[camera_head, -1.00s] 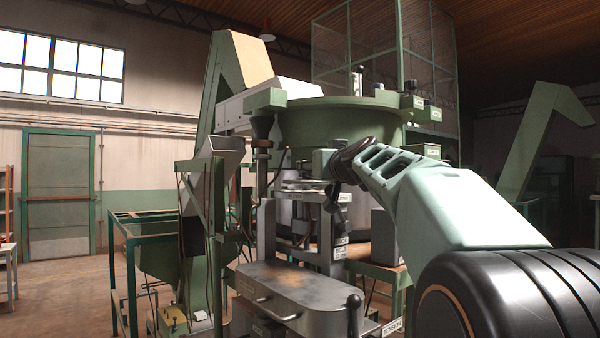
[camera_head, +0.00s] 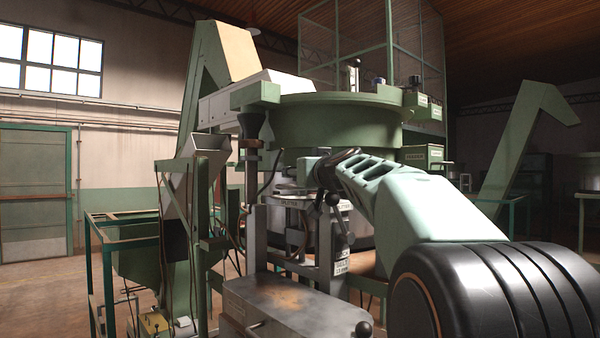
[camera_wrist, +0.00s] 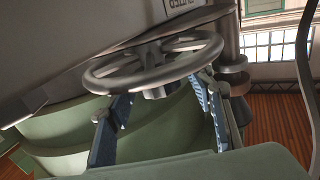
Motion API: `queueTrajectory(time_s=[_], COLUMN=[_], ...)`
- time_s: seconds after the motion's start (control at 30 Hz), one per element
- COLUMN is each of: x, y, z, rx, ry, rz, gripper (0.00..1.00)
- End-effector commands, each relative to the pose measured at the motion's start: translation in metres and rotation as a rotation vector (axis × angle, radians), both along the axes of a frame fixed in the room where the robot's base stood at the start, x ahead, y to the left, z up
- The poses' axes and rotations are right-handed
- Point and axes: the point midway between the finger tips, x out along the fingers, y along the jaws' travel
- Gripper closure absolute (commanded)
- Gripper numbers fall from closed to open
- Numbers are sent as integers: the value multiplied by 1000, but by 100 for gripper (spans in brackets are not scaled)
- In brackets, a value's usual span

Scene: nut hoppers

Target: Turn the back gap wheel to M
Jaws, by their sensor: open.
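A grey spoked handwheel (camera_wrist: 155,65) fills the middle of the wrist view, with its hub and short shaft below it. My gripper (camera_wrist: 162,90) is open, its two blue-padded fingers apart on either side of the hub. The fingertips meet the wheel's rim in the picture; whether they touch it cannot be told. In the head view, my gripper's dark end (camera_head: 328,168) is at the machine's front, under the big green bowl (camera_head: 325,122). The wheel cannot be made out clearly there. No M mark or pointer is readable.
A label plate (camera_wrist: 188,8), upside down, is behind the wheel. A grey metal box (camera_head: 290,308) with a black-knobbed lever (camera_head: 363,329) stands low in front. A labelled upright (camera_head: 342,255) is below my gripper. A green frame (camera_head: 100,265) stands left, with open floor beyond.

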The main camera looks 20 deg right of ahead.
Motion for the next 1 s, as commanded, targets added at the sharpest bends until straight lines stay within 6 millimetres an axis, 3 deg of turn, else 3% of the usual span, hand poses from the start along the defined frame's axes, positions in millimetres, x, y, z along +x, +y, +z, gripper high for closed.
queueTrajectory(time_s=[0.17, 0.53, 1.0], x=[0, 0, 2], y=[0, 0, 1], z=[0, 0, 1], rx=[0, 0, 3], ry=[0, 0, 9], rz=[0, 0, -53], gripper=[54, 94, 95])
